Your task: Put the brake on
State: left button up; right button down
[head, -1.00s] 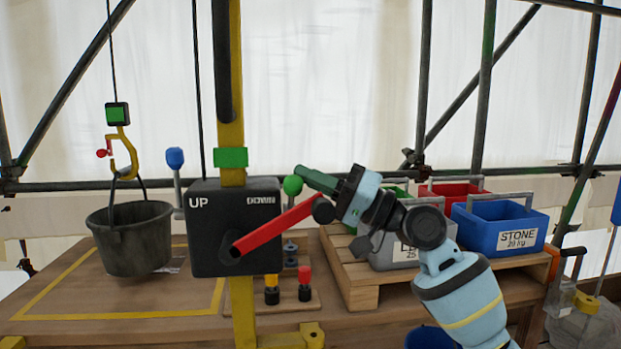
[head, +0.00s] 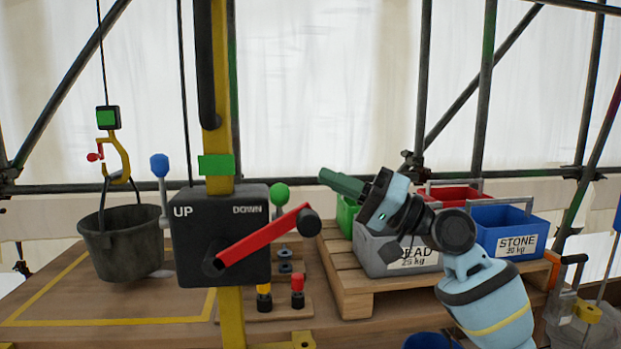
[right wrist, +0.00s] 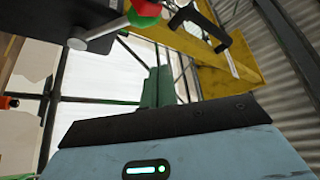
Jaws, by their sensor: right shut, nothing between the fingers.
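The winch box (head: 200,205), black and marked UP and DOWN, is on a yellow post. Its red crank (head: 262,238) points up and right to a black grip. A blue-knobbed lever (head: 160,166) stands upright left of the box, and a green-knobbed lever (head: 280,194) stands at its right. I cannot tell which is the brake. My right gripper (head: 330,180), with green fingers, is shut and empty, right of the green knob and apart from it. The right wrist view shows its fingers (right wrist: 158,87) and the green knob (right wrist: 146,20). My left gripper is not in view.
A black bucket (head: 122,245) hangs from a yellow hook (head: 118,160) at the left. A grey LEAD crate (head: 370,250), a blue STONE crate (head: 500,225) and a red crate (head: 455,192) are on a pallet at the right, behind my right arm.

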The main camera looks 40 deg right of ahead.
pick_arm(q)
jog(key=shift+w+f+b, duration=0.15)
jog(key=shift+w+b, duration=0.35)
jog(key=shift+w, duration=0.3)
pick_arm(e)
jog(key=v, duration=0.3)
jog(key=shift+s+d+f, duration=0.2)
jog(key=shift+d, duration=0.1)
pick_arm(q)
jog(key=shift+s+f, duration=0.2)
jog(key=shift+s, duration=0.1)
